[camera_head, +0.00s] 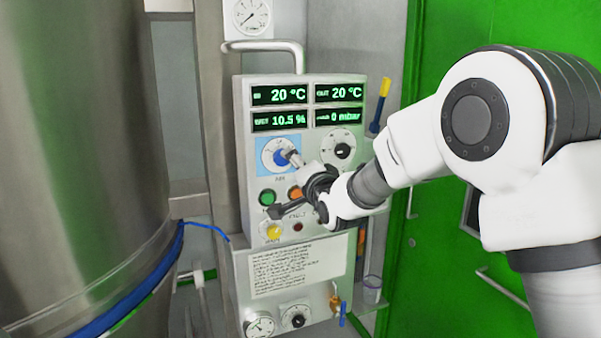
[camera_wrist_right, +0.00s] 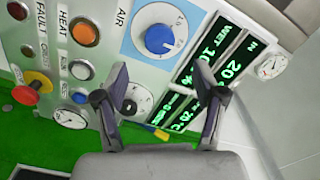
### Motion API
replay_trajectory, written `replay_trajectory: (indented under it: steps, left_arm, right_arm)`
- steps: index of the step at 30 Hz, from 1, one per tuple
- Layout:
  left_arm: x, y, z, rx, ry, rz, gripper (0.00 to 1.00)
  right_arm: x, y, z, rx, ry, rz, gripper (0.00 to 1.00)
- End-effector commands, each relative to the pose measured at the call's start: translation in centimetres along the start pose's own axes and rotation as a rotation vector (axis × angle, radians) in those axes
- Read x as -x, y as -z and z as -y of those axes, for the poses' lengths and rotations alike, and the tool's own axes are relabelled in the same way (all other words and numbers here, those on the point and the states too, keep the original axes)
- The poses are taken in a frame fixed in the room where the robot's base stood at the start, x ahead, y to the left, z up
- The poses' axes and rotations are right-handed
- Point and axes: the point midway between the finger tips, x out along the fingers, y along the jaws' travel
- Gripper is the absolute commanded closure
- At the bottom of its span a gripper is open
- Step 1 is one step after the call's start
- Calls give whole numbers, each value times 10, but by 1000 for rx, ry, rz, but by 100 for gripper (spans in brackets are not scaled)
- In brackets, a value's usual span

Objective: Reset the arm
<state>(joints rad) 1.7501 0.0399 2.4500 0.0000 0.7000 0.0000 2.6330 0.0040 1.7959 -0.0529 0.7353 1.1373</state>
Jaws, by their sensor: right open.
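My right arm comes in from the right in the head view and reaches to the front of the grey control panel (camera_head: 345,92). My right gripper (camera_head: 284,184) is open, with its fingers spread in front of the panel. In the right wrist view the gripper (camera_wrist_right: 162,76) has nothing between its fingers. The blue AIR knob (camera_head: 279,154) sits on a light blue square, close to the upper finger. It also shows in the wrist view (camera_wrist_right: 160,38), beyond the fingertips; I cannot tell whether a finger touches it. My left gripper is not in view.
The panel carries green (camera_head: 267,197) and orange (camera_head: 295,192) buttons and a red stop button on yellow (camera_wrist_right: 26,95). A large steel vessel (camera_head: 75,150) stands at the left. A handle (camera_head: 265,46) projects above the panel. A green door (camera_head: 445,40) is behind my arm.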

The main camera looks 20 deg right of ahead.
Motion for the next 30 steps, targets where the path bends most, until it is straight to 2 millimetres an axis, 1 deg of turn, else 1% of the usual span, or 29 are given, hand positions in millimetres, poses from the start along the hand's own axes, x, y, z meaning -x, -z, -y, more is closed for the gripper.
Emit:
replay_trajectory:
  steps: [1, 3, 6, 18, 20, 22, 23, 25, 26, 27, 28, 29, 30]
  left_arm:
    - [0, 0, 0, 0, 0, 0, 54]
    - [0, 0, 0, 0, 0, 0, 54]
    - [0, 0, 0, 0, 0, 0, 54]
    - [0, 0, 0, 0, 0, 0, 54]
    - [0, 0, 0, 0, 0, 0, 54]
    - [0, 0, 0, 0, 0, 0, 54]
    - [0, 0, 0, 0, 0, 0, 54]
    - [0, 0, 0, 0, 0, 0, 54]
    - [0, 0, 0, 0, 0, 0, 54]
    - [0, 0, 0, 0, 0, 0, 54]
    - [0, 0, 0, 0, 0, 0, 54]
    - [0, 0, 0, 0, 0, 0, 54]
    - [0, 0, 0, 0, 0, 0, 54]
  right_arm:
    - [10, 0, 0, 0, -1, 0, 30]
    - [21, 0, 0, 0, 0, 0, 30]
    - [29, 0, -1, 0, -1, 0, 30]
    - [30, 0, 0, 1, 0, 0, 30]
    - [30, -2, -4, 0, -6, 3, 30]
    - [27, -9, -19, -1, -29, 14, 30]
    - [25, -15, -30, -2, -46, 23, 30]
    - [20, -33, -68, -5, -105, 52, 30]
    - [19, -43, -89, -7, -138, 68, 30]
    - [21, -59, -120, -10, -188, 93, 30]
    - [24, -71, -144, -13, -229, 113, 30]
    - [30, -83, -169, -15, -272, 134, 30]
    - [39, -99, -201, -19, -330, 162, 30]
